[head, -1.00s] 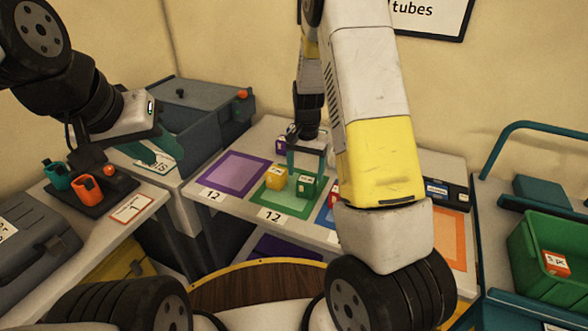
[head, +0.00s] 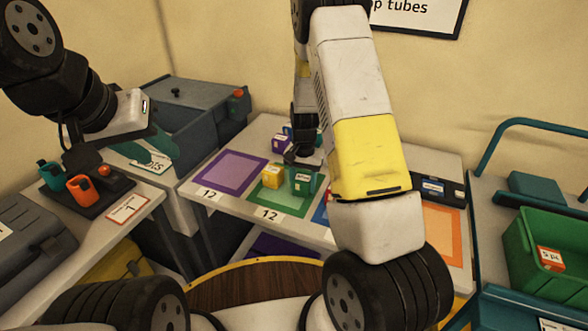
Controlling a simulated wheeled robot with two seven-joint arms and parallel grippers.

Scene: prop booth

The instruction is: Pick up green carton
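The green carton (head: 302,186) stands on the table's green-bordered square (head: 283,205), close to its right side. My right gripper (head: 303,178) reaches down over the carton, with its teal fingers at the carton's sides. Whether they press on it cannot be told, as the fingers and carton blend at this size. My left gripper (head: 153,148) is far to the left, above the grey bin unit, its teal fingers apart and empty.
A yellow carton (head: 272,177) stands just left of the green one. A purple carton (head: 281,143) stands behind. The purple square (head: 229,172) is bare. My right arm hides part of the table.

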